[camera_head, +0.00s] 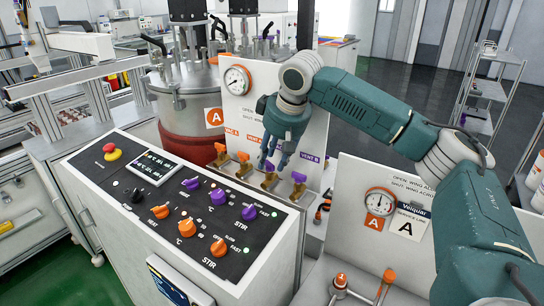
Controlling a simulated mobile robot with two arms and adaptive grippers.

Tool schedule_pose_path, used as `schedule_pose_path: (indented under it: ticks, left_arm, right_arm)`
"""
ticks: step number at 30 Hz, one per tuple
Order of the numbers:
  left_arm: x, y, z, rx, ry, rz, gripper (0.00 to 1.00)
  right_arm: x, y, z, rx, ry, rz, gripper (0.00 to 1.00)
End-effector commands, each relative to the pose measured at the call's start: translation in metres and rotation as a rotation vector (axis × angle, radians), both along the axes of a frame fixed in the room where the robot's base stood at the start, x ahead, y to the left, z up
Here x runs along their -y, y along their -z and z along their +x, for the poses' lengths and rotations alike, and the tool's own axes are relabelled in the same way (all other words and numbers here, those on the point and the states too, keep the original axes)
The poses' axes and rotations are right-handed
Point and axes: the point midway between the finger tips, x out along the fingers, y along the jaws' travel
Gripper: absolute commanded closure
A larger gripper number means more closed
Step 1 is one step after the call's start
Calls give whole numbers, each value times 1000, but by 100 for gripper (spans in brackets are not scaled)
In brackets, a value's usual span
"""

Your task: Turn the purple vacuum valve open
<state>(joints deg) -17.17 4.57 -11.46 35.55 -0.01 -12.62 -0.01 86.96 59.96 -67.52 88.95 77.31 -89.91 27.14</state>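The white valve panel (318,128) carries a row of small brass valves with orange handles on the left and purple handles on the right. A purple handle (298,177) shows under the purple VENT B label (311,157). The purple vacuum valve, left of it, is mostly hidden by my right gripper (270,164); its brass body (269,181) shows just below the fingertips. The gripper points down at this valve, with its fingertips at the handle. I cannot tell whether the fingers grip it. My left gripper is out of view.
An orange-handled valve (243,158) stands close left of the gripper. A pressure gauge (236,80) is above. The control console (150,215) with knobs fills the front left. A second white panel (385,210) with a gauge is at right, under my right arm.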

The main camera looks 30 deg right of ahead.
Motion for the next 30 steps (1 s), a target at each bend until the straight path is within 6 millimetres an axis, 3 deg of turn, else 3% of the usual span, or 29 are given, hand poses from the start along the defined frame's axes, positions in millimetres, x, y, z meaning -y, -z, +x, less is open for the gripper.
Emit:
schedule_pose_path:
  ticks: [11, 16, 30]
  left_arm:
    - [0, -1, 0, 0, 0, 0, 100]
    - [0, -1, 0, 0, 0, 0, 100]
    - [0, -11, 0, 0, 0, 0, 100]
  right_arm:
    - [0, 6, 2, 0, 0, 0, 66]
    - [0, 6, 2, 0, 0, 0, 100]
    - [0, 3, 2, 1, 57, 0, 100]
